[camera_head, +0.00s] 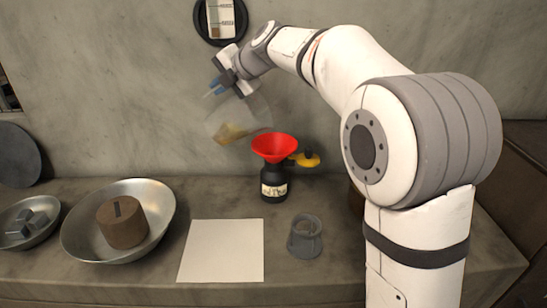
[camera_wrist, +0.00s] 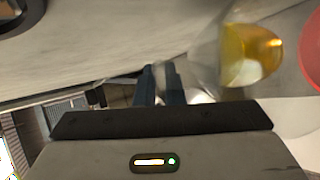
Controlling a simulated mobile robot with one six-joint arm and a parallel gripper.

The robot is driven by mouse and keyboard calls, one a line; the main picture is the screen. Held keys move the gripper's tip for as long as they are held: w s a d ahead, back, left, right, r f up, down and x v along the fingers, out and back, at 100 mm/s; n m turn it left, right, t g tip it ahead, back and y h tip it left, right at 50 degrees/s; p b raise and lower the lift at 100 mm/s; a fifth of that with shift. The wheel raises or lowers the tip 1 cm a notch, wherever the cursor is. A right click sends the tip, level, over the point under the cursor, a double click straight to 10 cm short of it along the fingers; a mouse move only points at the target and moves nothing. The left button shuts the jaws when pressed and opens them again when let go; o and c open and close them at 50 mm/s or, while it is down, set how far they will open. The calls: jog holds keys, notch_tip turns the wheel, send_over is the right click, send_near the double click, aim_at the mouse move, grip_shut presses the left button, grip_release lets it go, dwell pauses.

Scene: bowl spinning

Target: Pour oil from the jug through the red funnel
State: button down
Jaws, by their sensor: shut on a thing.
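My gripper (camera_head: 217,88) is shut on the clear jug (camera_head: 245,113) and holds it in the air, up and left of the red funnel (camera_head: 275,147). The jug is tilted, with yellow oil (camera_head: 230,133) gathered in its lower part. In the wrist view the oil (camera_wrist: 250,55) shows in the jug, and the funnel (camera_wrist: 312,50) is at the right edge. The funnel sits upright in the neck of a dark bottle (camera_head: 274,182) with a pale label. I see no stream of oil between jug and funnel.
A white sheet (camera_head: 222,250) lies in front of the bottle. A grey cup-like vessel (camera_head: 305,237) stands to its right, and a yellow-and-black object (camera_head: 308,159) is behind. A metal bowl (camera_head: 82,228) with a brown weight (camera_head: 122,222) and a smaller pan (camera_head: 48,238) stand left.

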jog(key=shift+s+d+r+t+y+b, duration=0.1)
jog(key=shift+d+r+t+y+b, duration=0.4)
jog(key=shift+b, duration=1.55)
jog(key=shift+d+r+y+b, duration=0.1)
jog(key=shift+d+y+b, duration=0.35)
jog(key=shift+b, duration=0.25)
jog(key=d+y+b, duration=0.1)
jog(key=d+b, duration=0.1)
jog(key=b, duration=0.4)
jog(key=shift+s+m, duration=0.15)
jog(key=shift+m, duration=0.25)
jog(key=d+y+b, duration=0.1)
jog(key=b, duration=0.2)
jog(key=shift+s+t+b, duration=0.1)
jog(key=shift+t+b, duration=0.2)
jog(key=shift+b, duration=0.05)
jog(key=shift+d+r, duration=0.1)
jog(key=shift+r, duration=0.15)
jog(key=shift+f, duration=0.15)
jog(key=shift+s+d+y+b, duration=0.1)
jog(key=shift+d+y+b, duration=0.3)
jog(key=shift+b, duration=0.7)
